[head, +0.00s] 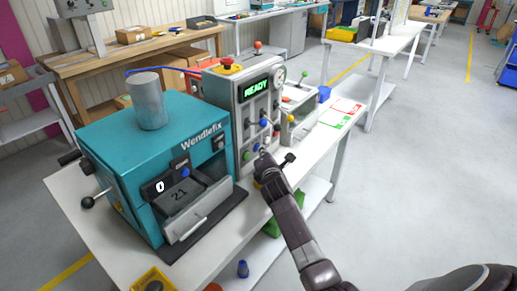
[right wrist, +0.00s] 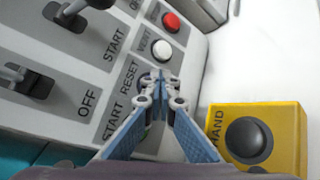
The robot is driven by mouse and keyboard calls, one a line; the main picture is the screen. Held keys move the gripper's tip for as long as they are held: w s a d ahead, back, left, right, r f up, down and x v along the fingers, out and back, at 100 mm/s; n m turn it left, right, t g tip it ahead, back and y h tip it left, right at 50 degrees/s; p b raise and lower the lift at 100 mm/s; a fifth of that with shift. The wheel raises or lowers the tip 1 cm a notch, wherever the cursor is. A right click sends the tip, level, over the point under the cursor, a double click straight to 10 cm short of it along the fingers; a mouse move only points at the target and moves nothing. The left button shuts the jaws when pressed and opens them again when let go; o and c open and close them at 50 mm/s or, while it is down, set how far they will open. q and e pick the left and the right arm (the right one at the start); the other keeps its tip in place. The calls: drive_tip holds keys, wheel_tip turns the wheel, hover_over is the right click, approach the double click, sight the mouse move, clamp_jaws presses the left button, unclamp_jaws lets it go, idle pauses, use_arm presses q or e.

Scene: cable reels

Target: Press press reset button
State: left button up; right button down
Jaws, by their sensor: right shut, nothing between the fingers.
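The grey control cabinet (head: 238,110) stands on the white bench, with a green READY display (head: 255,88) and several buttons and levers on its front. My right gripper (head: 262,153) is at the lower part of this front panel. In the right wrist view, its blue fingers (right wrist: 158,85) are shut and empty, with the tips over the spot beside the RESET label (right wrist: 129,76). The button there is mostly hidden behind the fingertips. I cannot tell whether they touch it. My left gripper is not in view.
A white button (right wrist: 162,50) and a red button (right wrist: 171,22) sit close beyond the fingertips. A yellow box with a black button (right wrist: 248,140) is to the right. The teal Wendlefix machine (head: 185,135) stands left of the cabinet.

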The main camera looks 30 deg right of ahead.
drive_tip(key=shift+s+d+p, duration=0.2)
drive_tip(key=shift+s+p, duration=0.3)
drive_tip(key=shift+s, duration=0.2)
drive_tip(key=s+p, duration=0.1)
drive_tip(key=s+d+p, duration=0.1)
drive_tip(key=s, duration=0.1)
drive_tip(key=shift+s+d+r+p, duration=0.1)
drive_tip(key=shift+s+d+p, duration=0.2)
drive_tip(key=shift+p, duration=0.1)
drive_tip(key=shift+s+d, duration=0.2)
drive_tip(key=shift+s, duration=0.3)
drive_tip(key=shift+f, duration=0.2)
